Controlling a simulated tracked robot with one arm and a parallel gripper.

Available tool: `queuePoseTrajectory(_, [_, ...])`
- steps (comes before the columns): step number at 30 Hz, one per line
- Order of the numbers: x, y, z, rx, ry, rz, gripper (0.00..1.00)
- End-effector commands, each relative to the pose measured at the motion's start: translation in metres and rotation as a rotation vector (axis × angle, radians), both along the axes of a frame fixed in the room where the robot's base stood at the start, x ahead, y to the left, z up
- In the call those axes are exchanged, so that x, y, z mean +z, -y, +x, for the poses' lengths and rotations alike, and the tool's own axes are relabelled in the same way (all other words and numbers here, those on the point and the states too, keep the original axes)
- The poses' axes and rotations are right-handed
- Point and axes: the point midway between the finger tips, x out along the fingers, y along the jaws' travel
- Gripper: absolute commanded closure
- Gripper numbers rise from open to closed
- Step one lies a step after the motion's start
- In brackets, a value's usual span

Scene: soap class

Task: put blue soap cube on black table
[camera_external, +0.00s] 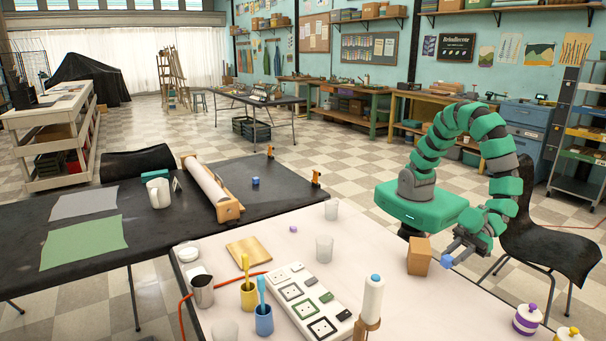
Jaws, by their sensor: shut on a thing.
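A light blue soap cube (447,261) is between the fingers of my gripper (451,254), which is shut on it near the right part of the white table (400,300). I cannot tell whether the cube touches the tabletop. A darker blue cube (255,182) sits on the black table (140,235) at the left, right of a paper roll. A small purple cube (293,229) lies on the white table near its far edge.
A cardboard-coloured box (419,257) stands just left of my gripper. Two clear cups (324,248), a white outlet-like tray (305,300) and a candle-like bottle (371,300) occupy the white table. The black table also bears a roll holder (212,188) and a white mug (159,193).

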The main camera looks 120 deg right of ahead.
Motion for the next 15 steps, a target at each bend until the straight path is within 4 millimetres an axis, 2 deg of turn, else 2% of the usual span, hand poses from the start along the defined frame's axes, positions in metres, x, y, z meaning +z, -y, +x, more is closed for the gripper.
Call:
queuePoseTrajectory(1, [0.004, 0.004, 0.014, -0.001, 0.0, 0.002, 0.95])
queuePoseTrajectory(5, [0.013, 0.012, 0.045, 0.009, -0.002, 0.001, 0.95])
queuePoseTrajectory(8, [0.021, 0.026, 0.067, 0.003, -0.001, 0.0, 0.95])
queuePoseTrajectory(15, [0.045, 0.074, 0.124, -0.029, -0.001, 0.001, 0.95])
